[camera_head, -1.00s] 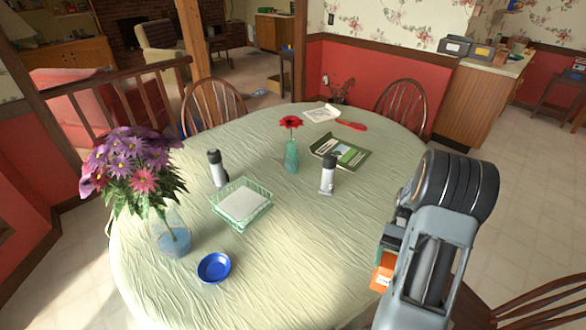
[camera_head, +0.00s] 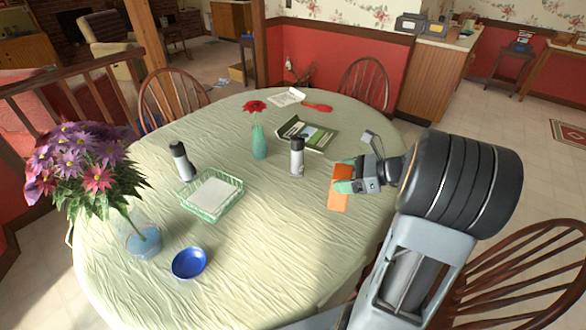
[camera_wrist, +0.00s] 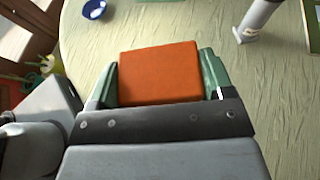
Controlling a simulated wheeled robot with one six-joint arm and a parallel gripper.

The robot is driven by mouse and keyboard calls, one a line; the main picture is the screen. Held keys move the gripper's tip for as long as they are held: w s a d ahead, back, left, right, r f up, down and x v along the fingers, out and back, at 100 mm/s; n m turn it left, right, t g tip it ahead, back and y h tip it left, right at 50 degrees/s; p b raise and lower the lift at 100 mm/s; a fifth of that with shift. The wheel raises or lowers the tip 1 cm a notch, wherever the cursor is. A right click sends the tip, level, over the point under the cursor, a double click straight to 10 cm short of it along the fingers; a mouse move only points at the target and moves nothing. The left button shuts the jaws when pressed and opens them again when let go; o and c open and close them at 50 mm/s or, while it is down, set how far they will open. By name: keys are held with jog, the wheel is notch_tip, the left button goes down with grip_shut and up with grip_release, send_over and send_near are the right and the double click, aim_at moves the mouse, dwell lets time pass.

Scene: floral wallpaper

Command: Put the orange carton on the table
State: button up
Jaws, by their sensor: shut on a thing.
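The orange carton (camera_head: 339,188) is between the fingers of my gripper (camera_head: 345,180), over the right side of the table (camera_head: 290,240) in the head view. My gripper is shut on it. In the wrist view the carton (camera_wrist: 160,75) fills the space between the two green fingers, with the tablecloth beyond it. I cannot tell whether the carton's underside touches the cloth. The table is round-ended and covered with a pale green wrinkled cloth.
A teal vase (camera_head: 258,140), green basket (camera_head: 230,197), blue bowl (camera_head: 189,263) and flower vase (camera_head: 143,240) stand further left. The cloth at front centre is clear.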

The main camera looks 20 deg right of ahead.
jog(key=w+a+f, duration=0.2)
jog(key=w+f, duration=0.9)
jog(key=f, duration=0.1)
jog(key=shift+w+a, duration=0.15)
jog(key=shift+w, duration=0.2)
jog(key=shift+f, duration=0.1)
jog(key=o, duration=1)
